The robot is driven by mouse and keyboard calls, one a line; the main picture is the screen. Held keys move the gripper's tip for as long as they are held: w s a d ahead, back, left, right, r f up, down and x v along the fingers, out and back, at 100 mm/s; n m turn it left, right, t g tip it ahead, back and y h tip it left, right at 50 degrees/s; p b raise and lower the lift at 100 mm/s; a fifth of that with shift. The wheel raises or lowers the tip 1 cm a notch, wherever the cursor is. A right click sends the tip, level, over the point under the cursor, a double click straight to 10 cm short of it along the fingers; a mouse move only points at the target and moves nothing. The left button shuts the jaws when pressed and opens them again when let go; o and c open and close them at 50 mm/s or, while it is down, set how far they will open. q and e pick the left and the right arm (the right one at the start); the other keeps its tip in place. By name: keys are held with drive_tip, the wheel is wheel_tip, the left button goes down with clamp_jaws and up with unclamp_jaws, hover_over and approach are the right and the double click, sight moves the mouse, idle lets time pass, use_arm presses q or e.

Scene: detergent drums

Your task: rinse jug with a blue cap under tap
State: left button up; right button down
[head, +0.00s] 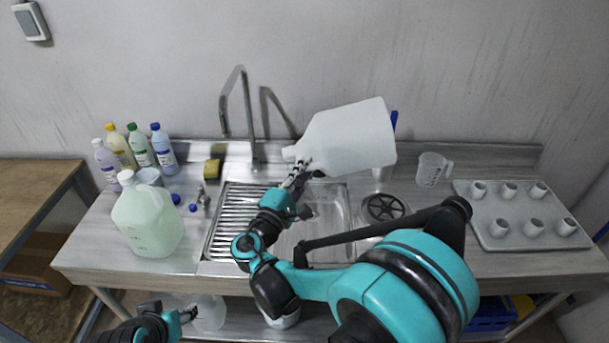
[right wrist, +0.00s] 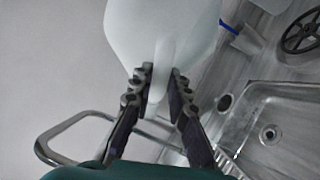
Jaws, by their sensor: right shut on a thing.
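My right gripper (head: 303,170) is shut on the handle of a whitish translucent jug (head: 350,140). It holds the jug above the sink, tipped on its side with the mouth pointing left. No cap shows on the mouth. In the right wrist view the fingers (right wrist: 160,82) close around the handle of the jug (right wrist: 160,30). The steel tap (head: 246,110) stands left of the jug's mouth, apart from it; I see no water stream. Two small blue caps (head: 176,199) lie on the counter left of the sink (head: 335,200). My left gripper (head: 188,314) is low at the counter's front; its opening is unclear.
A jug of green liquid (head: 147,220) and several coloured bottles (head: 140,147) stand at the left. A yellow sponge (head: 212,169) lies behind the sink. A clear measuring jug (head: 432,169) and a grey tray (head: 515,236) of several cups are at the right.

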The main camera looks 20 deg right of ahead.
drive_tip(key=n+t+b, duration=0.2)
drive_tip(key=n+b, duration=0.1)
drive_tip(key=n, duration=0.2)
drive_tip(key=shift+f+b, duration=0.15)
drive_tip(key=shift+b, duration=0.2)
drive_tip(key=shift+n+t+y+b, duration=0.45)
drive_tip(key=shift+n+t, duration=0.35)
drive_tip(key=shift+n, duration=0.5)
